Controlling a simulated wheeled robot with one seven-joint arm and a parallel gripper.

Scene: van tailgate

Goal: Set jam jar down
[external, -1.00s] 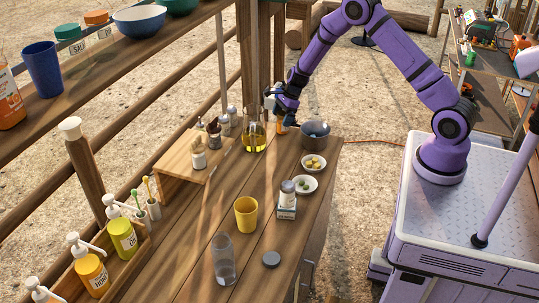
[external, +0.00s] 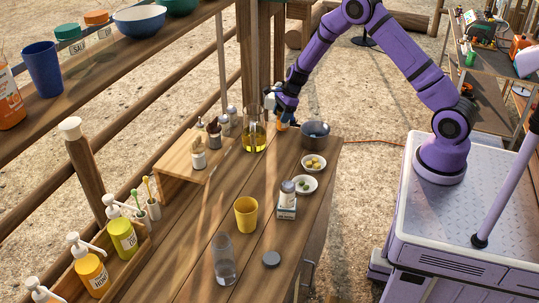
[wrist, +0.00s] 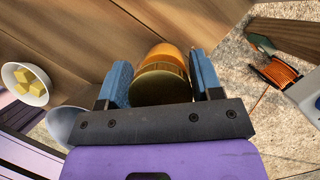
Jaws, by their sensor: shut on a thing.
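The jam jar (wrist: 168,58) shows in the wrist view as an orange jar with a dull gold lid (wrist: 160,87). My gripper (wrist: 162,76) is shut on it, with one blue finger pad on each side. In the external view my gripper (external: 284,114) is at the far end of the wooden table (external: 205,240), between the oil bottle and the grey pot. Only a small orange part of the jar shows there, mostly hidden by the gripper. I cannot tell whether its base touches the table.
The glass oil bottle (external: 254,137) stands just left of my gripper, and the grey pot (external: 315,135) just right. A wooden post rises behind.

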